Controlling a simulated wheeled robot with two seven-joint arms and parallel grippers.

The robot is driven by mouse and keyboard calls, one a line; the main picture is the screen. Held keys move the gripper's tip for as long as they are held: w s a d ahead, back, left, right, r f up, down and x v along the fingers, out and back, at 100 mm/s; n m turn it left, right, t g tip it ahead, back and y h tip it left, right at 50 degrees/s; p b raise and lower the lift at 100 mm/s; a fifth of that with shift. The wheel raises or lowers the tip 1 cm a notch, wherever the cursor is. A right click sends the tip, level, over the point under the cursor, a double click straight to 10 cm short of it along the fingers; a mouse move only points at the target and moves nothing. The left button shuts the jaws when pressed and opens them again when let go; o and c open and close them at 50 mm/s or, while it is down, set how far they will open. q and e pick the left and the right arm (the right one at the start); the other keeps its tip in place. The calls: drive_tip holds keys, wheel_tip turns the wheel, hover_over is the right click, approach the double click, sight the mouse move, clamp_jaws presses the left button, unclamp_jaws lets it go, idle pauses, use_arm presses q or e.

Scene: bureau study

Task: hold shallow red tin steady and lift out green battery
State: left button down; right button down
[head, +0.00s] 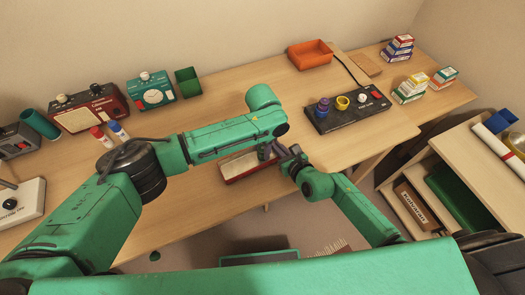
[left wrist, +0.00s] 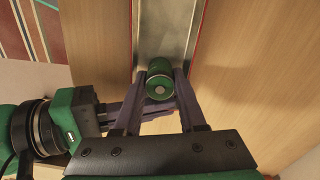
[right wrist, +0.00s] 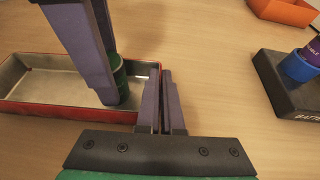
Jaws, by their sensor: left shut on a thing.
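The shallow red tin (head: 235,163) lies on the desk near its front edge, with a bare metal inside; it also shows in the right wrist view (right wrist: 50,80). The green battery (left wrist: 160,84) is at the tin's end, its round end facing the left wrist camera. My left gripper (left wrist: 160,78) is shut on the battery from above. Whether the battery touches the tin's floor is hidden. My right gripper (right wrist: 162,75) has its fingers close together on the tin's end wall beside the battery. In the head view the arms mostly hide the battery.
A black battery box (head: 347,112) with colored cups stands to the right, and an orange tray (head: 310,54) behind. Small boxes (head: 411,88) are stacked far right. The desk between has free room.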

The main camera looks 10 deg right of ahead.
sight(262, 148)
use_arm(q)
wheel_tip(262, 148, up, 10)
use_arm(e)
drive_tip(key=c, duration=1)
unclamp_jaws()
drive_tip(key=v, duration=1.2)
drive_tip(key=shift+w, duration=0.1)
